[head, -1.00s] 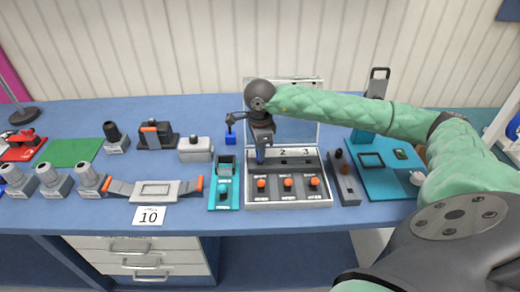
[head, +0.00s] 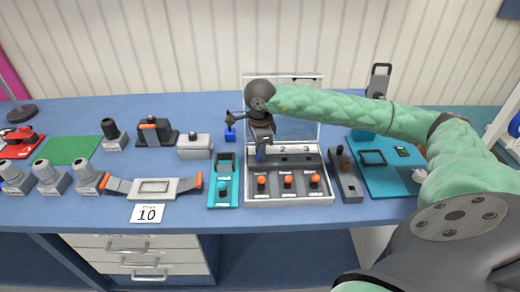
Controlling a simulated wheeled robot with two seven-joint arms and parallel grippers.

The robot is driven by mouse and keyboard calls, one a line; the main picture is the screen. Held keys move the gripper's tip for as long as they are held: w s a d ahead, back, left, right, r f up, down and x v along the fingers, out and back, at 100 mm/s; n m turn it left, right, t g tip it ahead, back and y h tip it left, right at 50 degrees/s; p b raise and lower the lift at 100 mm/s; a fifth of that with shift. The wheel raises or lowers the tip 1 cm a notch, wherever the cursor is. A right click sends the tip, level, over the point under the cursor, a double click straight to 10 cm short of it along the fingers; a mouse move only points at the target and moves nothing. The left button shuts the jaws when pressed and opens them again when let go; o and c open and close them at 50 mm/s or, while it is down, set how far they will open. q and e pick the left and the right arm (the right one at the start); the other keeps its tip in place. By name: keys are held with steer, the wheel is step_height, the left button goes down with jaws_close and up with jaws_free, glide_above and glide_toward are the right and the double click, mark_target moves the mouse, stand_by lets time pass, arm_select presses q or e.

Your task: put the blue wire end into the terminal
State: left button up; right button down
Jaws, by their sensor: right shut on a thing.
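My right gripper (head: 261,138) is over the back left part of the terminal box, pointing down and shut on the blue wire end (head: 261,153). The wire end hangs below the fingers at the left of the numbered row. The terminal box (head: 288,200) is a grey-white case with an open clear lid (head: 297,130), labels 2 and 3 in view, and orange-red knobs along its front. The first label is hidden behind the gripper. I cannot tell whether the wire end is inside an opening or just above it. My left gripper is not in view.
A teal device (head: 222,190) stands close to the left of the box and a dark grey switch block (head: 346,180) to the right. A small blue block (head: 230,134) sits behind left. A teal tray (head: 385,185) lies under my right arm.

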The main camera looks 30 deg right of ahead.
steer(key=c, duration=1.2)
jaws_free()
steer(key=shift+f, duration=0.1)
step_height(320, 180, up, 6)
steer(key=shift+r+b, duration=0.15)
steer(key=shift+b, duration=1.05)
steer(key=shift+r, duration=0.75)
